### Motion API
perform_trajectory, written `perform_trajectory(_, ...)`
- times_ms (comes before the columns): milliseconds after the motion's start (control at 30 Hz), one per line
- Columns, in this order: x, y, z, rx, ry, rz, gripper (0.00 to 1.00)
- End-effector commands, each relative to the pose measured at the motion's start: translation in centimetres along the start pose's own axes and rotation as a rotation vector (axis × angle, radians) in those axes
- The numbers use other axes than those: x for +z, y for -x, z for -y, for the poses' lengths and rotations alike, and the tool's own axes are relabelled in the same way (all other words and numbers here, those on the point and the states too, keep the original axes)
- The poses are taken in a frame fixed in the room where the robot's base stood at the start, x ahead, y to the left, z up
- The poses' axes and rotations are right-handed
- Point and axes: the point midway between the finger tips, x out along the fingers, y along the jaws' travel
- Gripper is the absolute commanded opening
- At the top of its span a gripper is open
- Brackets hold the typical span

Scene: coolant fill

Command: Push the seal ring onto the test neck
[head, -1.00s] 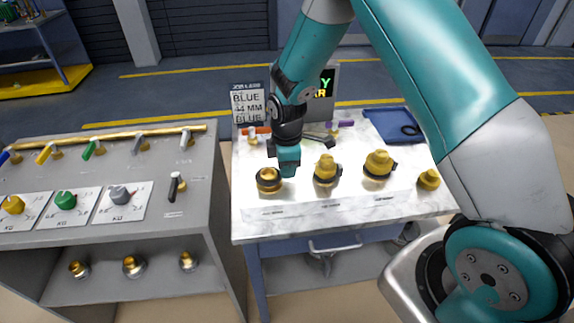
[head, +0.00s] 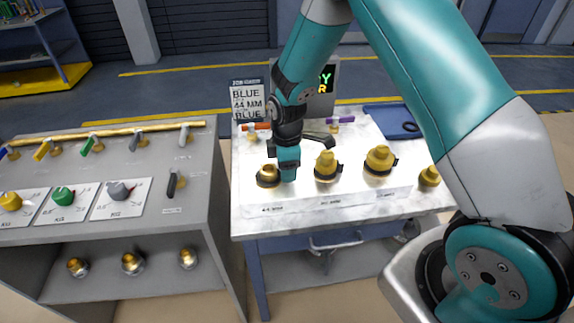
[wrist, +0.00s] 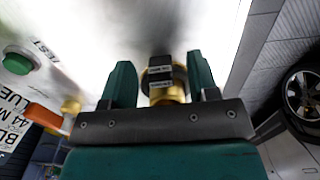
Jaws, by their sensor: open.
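My gripper (head: 288,172) is open and points down at the left of the white-topped bench, just right of the leftmost brass neck (head: 267,171). A dark ring (head: 267,183) shows low around that neck; I cannot tell whether it is fully seated. In the wrist view, my gripper's two teal fingers (wrist: 161,84) stand apart on either side of a black labelled block (wrist: 160,73) and brass fitting (wrist: 167,95). I cannot tell whether the fingers touch them. Which neck is the test neck is unclear.
Two brass necks with black collars, middle (head: 326,166) and right (head: 380,160), stand nearby, with a small brass piece (head: 429,176) beyond. A blue tray (head: 378,113) lies behind. A job sign (head: 247,100) and display stand at the back. A grey console (head: 130,160) is left.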

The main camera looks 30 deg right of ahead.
Motion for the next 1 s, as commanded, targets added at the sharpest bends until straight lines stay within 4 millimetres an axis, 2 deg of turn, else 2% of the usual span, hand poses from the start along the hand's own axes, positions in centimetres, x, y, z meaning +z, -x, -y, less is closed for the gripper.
perform_trajectory(133, 0.0, 0.6, -0.1, 0.001, 0.000, -0.001, 0.54)
perform_trajectory(267, -0.1, 2.4, -0.1, 0.005, 0.000, -0.002, 0.54)
perform_trajectory(700, 0.0, 13.3, -0.1, 0.006, 0.000, -0.003, 0.54)
perform_trajectory(833, 0.0, 15.5, -0.1, 0.003, 0.000, -0.002, 0.54)
perform_trajectory(1000, 0.0, 17.1, 0.0, 0.001, 0.000, -0.001, 0.54)
